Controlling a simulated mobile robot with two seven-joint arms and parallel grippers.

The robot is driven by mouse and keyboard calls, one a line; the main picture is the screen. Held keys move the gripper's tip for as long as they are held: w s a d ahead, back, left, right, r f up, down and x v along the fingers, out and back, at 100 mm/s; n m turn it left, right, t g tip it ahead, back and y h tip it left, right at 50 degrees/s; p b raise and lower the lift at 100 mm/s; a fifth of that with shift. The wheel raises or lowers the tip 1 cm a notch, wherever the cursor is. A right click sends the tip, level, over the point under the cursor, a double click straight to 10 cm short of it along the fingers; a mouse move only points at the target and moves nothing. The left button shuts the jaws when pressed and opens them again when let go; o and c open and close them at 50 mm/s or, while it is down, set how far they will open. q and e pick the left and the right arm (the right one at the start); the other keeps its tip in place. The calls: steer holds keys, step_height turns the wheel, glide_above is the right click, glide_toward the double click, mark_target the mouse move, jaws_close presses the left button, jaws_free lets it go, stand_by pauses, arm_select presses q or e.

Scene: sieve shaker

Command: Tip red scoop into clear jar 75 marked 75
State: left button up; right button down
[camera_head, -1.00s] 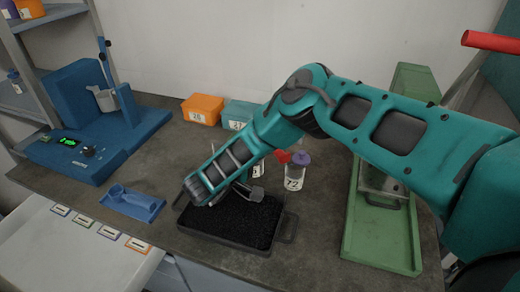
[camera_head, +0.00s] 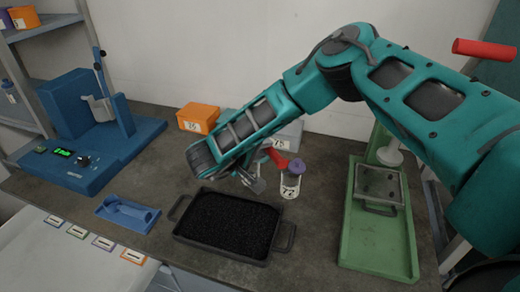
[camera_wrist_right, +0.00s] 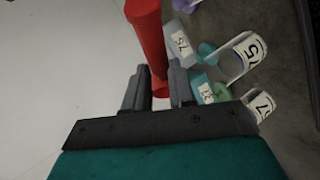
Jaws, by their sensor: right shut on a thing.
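My right gripper (camera_head: 256,184) is shut on the red scoop (camera_head: 279,161), behind the black tray's back edge. In the right wrist view the scoop's red handle (camera_wrist_right: 149,40) stands between the fingers (camera_wrist_right: 156,90). What the scoop holds is hidden. To the right of the fingers there, a clear jar with a teal lid (camera_wrist_right: 236,57) has a label that seems to read 75. A second clear jar with a green lid (camera_wrist_right: 224,92) has a partly cut-off label (camera_wrist_right: 261,106). Both are largely hidden by my arm in the head view. My left gripper is not in view.
A purple-lidded jar marked 72 (camera_head: 290,185) stands close right of the scoop. A tray of black granules (camera_head: 220,255) lies in front. An orange box (camera_head: 198,117), blue machine (camera_head: 85,150), blue holder (camera_head: 126,214) and green tray (camera_head: 375,260) surround it.

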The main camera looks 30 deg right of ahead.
steer(key=y, duration=0.1)
steer(key=r+y, duration=0.1)
steer(key=y, duration=0.1)
steer(key=d+m+y, duration=0.1)
steer(key=shift+d+r, duration=0.1)
steer(key=shift+r, duration=0.2)
steer(key=y, duration=0.1)
steer(key=d+m+y, duration=0.1)
steer(key=y, duration=0.1)
steer(key=shift+r, duration=0.3)
steer(key=shift+r+y, duration=0.2)
steer(key=shift+y, duration=0.6)
